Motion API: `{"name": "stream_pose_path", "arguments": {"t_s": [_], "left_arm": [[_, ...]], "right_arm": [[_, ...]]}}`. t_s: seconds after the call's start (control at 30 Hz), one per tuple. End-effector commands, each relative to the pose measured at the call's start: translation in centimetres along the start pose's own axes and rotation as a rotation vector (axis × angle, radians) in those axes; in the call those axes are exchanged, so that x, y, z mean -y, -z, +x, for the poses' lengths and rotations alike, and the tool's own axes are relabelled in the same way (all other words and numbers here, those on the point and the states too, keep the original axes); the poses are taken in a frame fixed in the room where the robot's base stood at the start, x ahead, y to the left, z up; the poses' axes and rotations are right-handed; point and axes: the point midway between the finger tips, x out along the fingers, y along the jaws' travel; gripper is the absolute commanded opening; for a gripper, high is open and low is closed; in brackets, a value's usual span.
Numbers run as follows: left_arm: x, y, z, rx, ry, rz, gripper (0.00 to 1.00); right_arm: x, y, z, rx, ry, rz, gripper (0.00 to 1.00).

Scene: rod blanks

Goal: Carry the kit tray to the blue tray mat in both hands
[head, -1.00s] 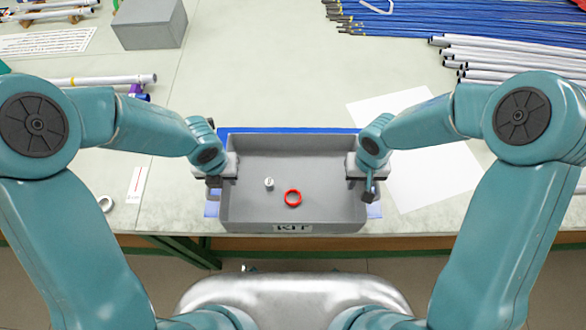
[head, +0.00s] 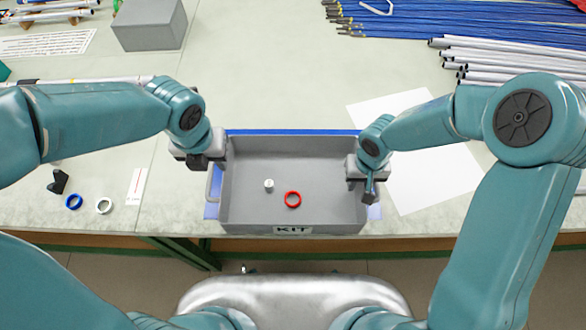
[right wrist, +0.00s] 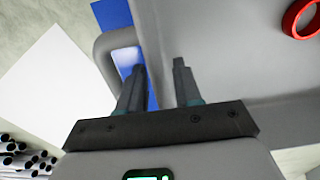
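The grey kit tray (head: 292,220) sits over the blue tray mat (head: 290,131), whose blue edge shows behind it and at both sides. A red ring (head: 293,199) and a small white cylindrical part (head: 269,185) lie in the tray. My left gripper (head: 205,160) is at the tray's back left corner, off the left handle (head: 213,183), which shows bare; its fingers are too small to read. My right gripper (head: 369,185) is at the tray's right side. In the right wrist view its fingers (right wrist: 160,80) stand apart, beside the right handle (right wrist: 112,50) and the tray wall.
A blue ring (head: 73,202), a white ring (head: 104,205) and a black part (head: 59,181) lie on the bench at left. A white sheet (head: 415,160) lies right of the tray. Rods (head: 500,57) lie at back right, a grey box (head: 150,24) at back left.

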Motion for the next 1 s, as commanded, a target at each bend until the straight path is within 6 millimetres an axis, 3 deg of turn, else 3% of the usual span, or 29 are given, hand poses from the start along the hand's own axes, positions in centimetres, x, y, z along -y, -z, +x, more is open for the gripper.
{"name": "stream_pose_path", "arguments": {"t_s": [0.17, 0.4, 0.6, 1.0], "left_arm": [[0.0, 0.0, -0.2, 0.0, 0.001, -0.001, 0.34], [0.0, 0.0, -0.2, 0.0, 0.0, -0.001, 0.34], [0.0, 0.0, -0.2, 0.0, 0.0, -0.001, 0.34], [0.0, 0.0, -0.2, 0.0, 0.0, -0.001, 0.34]], "right_arm": [[0.0, 0.1, -2.3, -0.006, 0.0, 0.001, 0.34], [0.0, 0.1, -7.9, -0.006, 0.001, 0.001, 0.34], [0.0, 0.1, -11.1, -0.003, 0.0, 0.0, 0.34], [0.0, 0.0, -12.0, 0.0, 0.0, 0.0, 0.34]]}}
